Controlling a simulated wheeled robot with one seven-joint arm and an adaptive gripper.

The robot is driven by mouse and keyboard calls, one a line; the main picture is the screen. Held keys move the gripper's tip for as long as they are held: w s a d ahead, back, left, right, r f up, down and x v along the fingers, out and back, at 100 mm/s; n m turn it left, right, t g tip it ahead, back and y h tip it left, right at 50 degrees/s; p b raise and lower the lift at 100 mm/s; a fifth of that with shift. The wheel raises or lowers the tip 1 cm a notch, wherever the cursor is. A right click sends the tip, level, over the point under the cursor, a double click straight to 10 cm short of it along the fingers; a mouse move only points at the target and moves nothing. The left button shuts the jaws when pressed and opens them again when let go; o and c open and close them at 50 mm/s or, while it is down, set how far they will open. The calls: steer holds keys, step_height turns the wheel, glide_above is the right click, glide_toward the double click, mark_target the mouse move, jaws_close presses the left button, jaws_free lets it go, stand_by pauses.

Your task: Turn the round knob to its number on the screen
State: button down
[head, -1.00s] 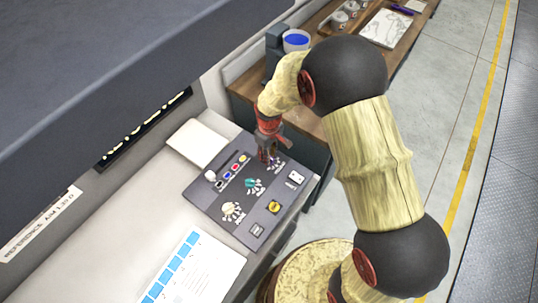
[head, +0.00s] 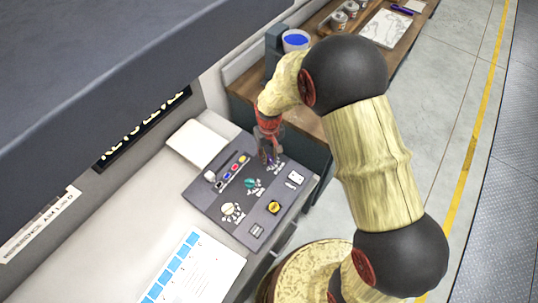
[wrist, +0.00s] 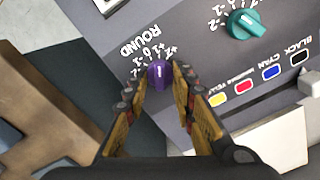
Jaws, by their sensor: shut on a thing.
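The round knob (wrist: 160,75) is purple with a pale pointer line. In the wrist view it sits between the fingertips of my gripper (wrist: 158,86), beside the word ROUND and a printed number scale. My gripper is shut on it, one finger on each side. In the head view my gripper (head: 268,148) reaches down to the far end of the grey control panel (head: 222,172), where only a bit of purple shows. A dark screen (head: 145,130) with pale characters is on the wall at left, partly cut off by the overhang; I cannot read its number.
A teal knob (head: 252,183) and a cream knob (head: 232,212) stand on the same panel. Colored buttons (wrist: 243,87) and a yellow round button (head: 273,208) are nearby. A dark overhang (head: 120,60) covers the upper left. A printed sheet (head: 195,268) lies in front.

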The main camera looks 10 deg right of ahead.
mark_target(269, 157)
steer(key=c, duration=1.5)
jaws_free()
step_height(269, 157, up, 12)
steer(key=s+d+r+m+t+b, duration=0.1)
steer(key=s+d+r+t+b, duration=0.1)
steer(key=s, duration=0.5)
steer(key=s+d+r+m+t+b, duration=0.1)
steer(key=s+d+r+b, duration=0.4)
steer(key=s, duration=0.3)
steer(key=s+d+r+m+t+b, duration=0.1)
steer(key=s+d+r+t+b, duration=0.1)
steer(key=s+r, duration=0.3)
steer(key=shift+s+d+r+t+b, duration=0.1)
steer(key=shift+s+d+b, duration=0.2)
steer(key=shift+s, duration=0.2)
steer(key=shift+s+d+t+b, duration=0.1)
steer(key=shift+s+d+b, duration=0.2)
steer(key=shift+s, duration=0.15)
steer(key=shift+s+d+r+t+b, duration=0.1)
steer(key=shift+s+d+b, duration=0.15)
steer(key=shift+s, duration=0.25)
